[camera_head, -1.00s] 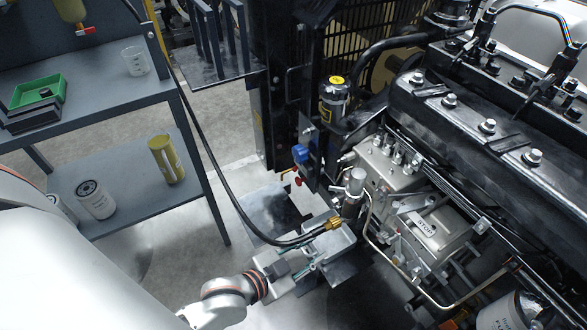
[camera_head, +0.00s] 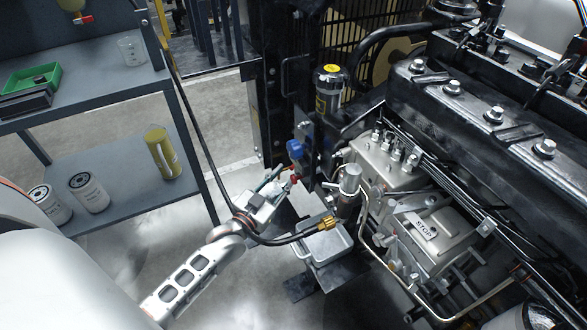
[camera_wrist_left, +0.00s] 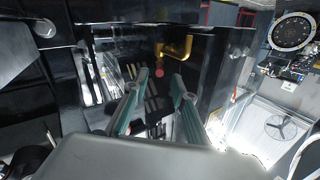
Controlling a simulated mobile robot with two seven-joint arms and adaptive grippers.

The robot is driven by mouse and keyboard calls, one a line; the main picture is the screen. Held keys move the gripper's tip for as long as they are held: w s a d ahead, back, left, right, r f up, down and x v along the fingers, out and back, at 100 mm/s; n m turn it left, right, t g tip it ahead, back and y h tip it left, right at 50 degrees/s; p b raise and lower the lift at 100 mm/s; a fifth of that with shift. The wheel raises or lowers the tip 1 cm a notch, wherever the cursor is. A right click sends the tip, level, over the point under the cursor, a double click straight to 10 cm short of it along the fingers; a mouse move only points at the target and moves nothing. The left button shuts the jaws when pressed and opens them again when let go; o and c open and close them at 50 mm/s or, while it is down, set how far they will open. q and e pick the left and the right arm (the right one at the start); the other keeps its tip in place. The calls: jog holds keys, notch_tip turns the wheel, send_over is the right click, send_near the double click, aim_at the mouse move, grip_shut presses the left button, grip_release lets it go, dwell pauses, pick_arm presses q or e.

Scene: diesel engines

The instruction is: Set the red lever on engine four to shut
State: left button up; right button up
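The small red lever (camera_head: 294,179) sits below a blue handle (camera_head: 295,149) on the dark frame left of the engine (camera_head: 430,215). My left gripper (camera_head: 284,181) reaches up to it from the lower left, its fingertips close to the red lever. In the left wrist view the two teal fingers (camera_wrist_left: 160,84) stand apart with nothing held. A small red spot, seemingly the lever's end (camera_wrist_left: 159,72), shows ahead between the fingertips. I cannot tell whether they touch it. The lever's turn position is too small to read. My right gripper is out of view.
A black hose with a brass fitting (camera_head: 327,223) passes just below my left gripper, above a grey metal tray (camera_head: 325,246). A shelf (camera_head: 115,188) with filters and a yellow canister (camera_head: 162,153) stands at left. In the wrist view, a yellow bent pipe (camera_wrist_left: 178,48) lies ahead.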

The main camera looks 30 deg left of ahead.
aim_at(292, 167)
pick_arm(q)
jog(key=shift+w+f+b, duration=0.1)
jog(key=shift+w+b, duration=0.35)
jog(key=shift+w, duration=1.85)
grip_shut()
